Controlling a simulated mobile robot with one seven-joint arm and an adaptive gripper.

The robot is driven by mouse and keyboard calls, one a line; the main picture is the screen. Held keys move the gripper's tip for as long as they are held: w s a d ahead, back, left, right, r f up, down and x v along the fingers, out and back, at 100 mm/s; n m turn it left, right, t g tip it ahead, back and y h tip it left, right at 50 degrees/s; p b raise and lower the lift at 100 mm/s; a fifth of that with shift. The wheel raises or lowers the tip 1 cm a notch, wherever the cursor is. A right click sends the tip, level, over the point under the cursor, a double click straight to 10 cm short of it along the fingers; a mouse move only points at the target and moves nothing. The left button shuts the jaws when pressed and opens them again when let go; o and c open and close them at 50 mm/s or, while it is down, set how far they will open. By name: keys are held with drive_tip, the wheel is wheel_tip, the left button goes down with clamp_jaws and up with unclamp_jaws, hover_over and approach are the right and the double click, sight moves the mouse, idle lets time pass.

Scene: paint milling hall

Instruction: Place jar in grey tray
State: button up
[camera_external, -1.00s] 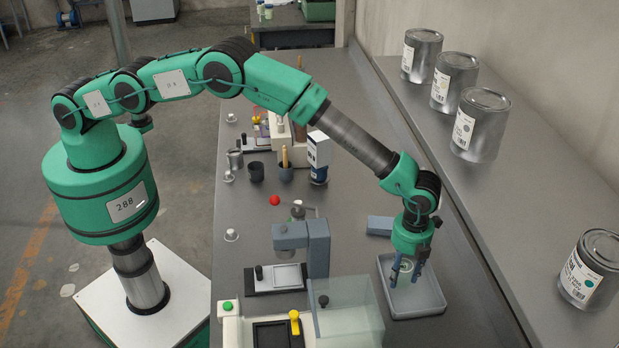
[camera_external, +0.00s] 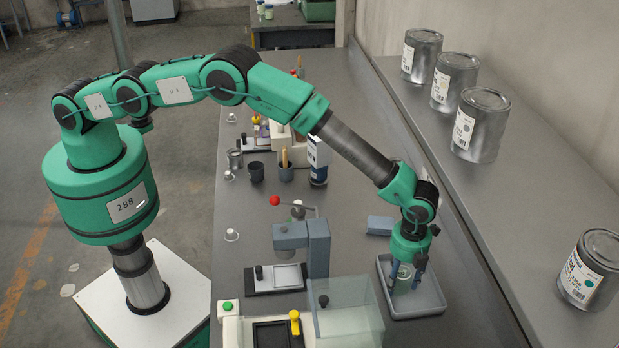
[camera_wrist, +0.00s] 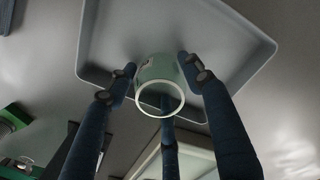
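The jar (camera_external: 404,281), small and pale green with a white rim, stands within the grey tray (camera_external: 428,311), near its left half. Its round rim faces the camera in the wrist view (camera_wrist: 159,99). My gripper (camera_external: 405,276) points down into the tray, with its dark blue fingers around the jar. In the wrist view, two fingertips flank the jar's far end and a third finger lies below it. The fingertips are very close to the jar; I cannot tell whether they press on it. The contact between jar and tray floor is hidden.
A blue-grey block (camera_external: 380,225) lies just behind the tray. A clear-covered machine (camera_external: 348,310) and a grey press (camera_external: 318,248) stand to its left. Metal cans, one at the right (camera_external: 590,270), stand on the raised ledge.

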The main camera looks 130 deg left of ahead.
drive_tip(key=shift+r, duration=0.1)
wheel_tip(320, 180, up, 8)
drive_tip(key=shift+f, duration=0.2)
idle(0.4)
drive_tip(key=shift+w+r, duration=0.1)
drive_tip(key=shift+w, duration=0.05)
idle(0.6)
